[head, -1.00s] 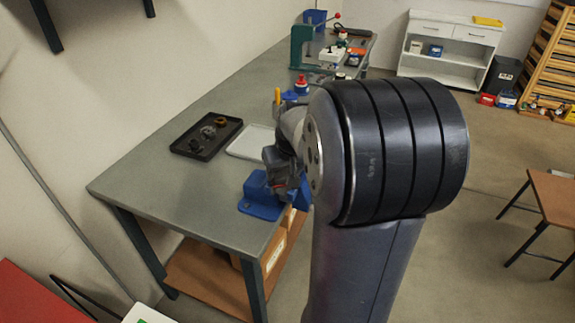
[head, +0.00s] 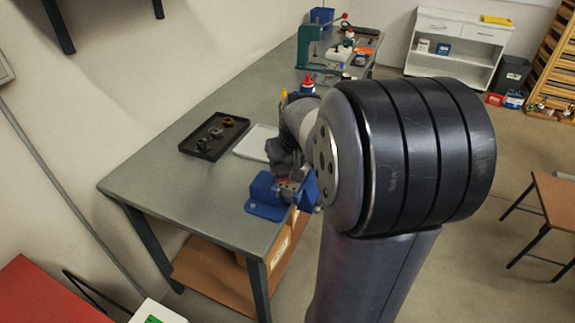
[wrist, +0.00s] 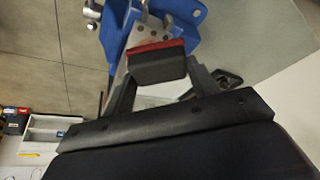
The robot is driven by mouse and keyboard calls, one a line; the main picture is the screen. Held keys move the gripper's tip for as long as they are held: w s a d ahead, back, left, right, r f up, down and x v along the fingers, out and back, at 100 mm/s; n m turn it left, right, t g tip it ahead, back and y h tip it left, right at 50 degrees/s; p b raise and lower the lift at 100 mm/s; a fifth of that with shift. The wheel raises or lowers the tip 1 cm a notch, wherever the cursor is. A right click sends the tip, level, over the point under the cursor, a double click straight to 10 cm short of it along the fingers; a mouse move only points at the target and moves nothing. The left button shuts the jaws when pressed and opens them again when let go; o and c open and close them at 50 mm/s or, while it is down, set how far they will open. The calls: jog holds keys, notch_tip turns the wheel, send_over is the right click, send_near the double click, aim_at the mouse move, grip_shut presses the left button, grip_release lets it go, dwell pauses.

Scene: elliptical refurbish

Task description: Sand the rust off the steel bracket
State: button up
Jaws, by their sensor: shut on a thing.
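My gripper (wrist: 158,72) is shut on a dark sanding block (wrist: 159,68) with a red face, seen in the wrist view. The steel bracket (wrist: 150,29), a grey plate with holes, stands in the blue vise (wrist: 113,32) just beyond the block. The block's red side faces the bracket and looks close to it or touching; I cannot tell which. In the head view the vise (head: 266,196) sits at the near right edge of the workbench (head: 150,185), with my gripper (head: 285,168) over it.
A black tray (head: 187,148) with several small dark parts and a pale tray (head: 250,143) lie behind the vise. A red-and-blue bottle (head: 307,85) and a green press (head: 305,50) stand farther along. The bench's left part is clear.

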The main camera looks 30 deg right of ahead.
aim_at(288, 167)
jog(key=shift+r, duration=0.75)
jog(key=shift+r+p, duration=0.1)
jog(key=shift+p, duration=0.25)
jog(key=shift+r+p, duration=1.1)
jog(key=shift+r, duration=0.35)
